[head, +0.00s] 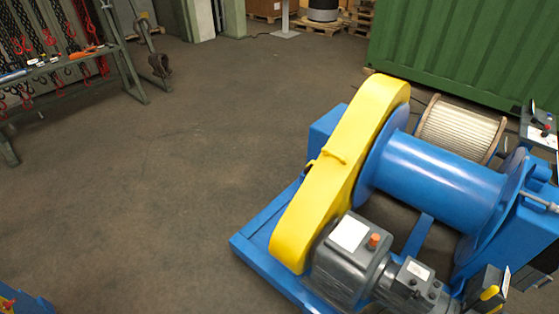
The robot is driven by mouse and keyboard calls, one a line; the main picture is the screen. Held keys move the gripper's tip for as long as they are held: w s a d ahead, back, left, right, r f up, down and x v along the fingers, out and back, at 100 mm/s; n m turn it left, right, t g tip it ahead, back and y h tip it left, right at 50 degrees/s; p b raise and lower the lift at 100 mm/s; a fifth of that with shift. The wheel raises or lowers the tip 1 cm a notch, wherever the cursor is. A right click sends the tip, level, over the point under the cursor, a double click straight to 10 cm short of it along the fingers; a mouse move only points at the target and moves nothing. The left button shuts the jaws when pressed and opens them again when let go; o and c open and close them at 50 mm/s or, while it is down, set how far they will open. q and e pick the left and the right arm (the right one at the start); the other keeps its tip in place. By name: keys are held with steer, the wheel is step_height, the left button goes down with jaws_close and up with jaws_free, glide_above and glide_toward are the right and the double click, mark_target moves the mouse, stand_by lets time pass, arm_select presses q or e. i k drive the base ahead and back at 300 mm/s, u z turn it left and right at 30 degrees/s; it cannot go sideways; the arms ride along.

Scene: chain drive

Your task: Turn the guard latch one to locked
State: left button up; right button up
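A yellow chain guard (318,190) runs slantwise along the left side of a blue winch. A small yellow raised piece (334,155) sits across the guard's middle. It may be a guard latch, but it is too small to tell which latch it is or whether it is locked. A small dark fitting shows at the guard's left edge. Neither of my grippers can be made out in the head view.
The winch has a blue drum (440,180), a blue base frame (262,262) and a grey gearbox (345,265). A rope reel (460,128) and a green container (465,45) stand behind. A rack with chains (60,62) is at upper left. The floor left of the winch is clear.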

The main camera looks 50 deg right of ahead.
mark_target(306, 170)
steer(key=z, duration=0.05)
steer(key=i, duration=0.8)
steer(key=z, duration=0.9)
steer(key=i, duration=0.75)
steer(key=z, duration=0.7)
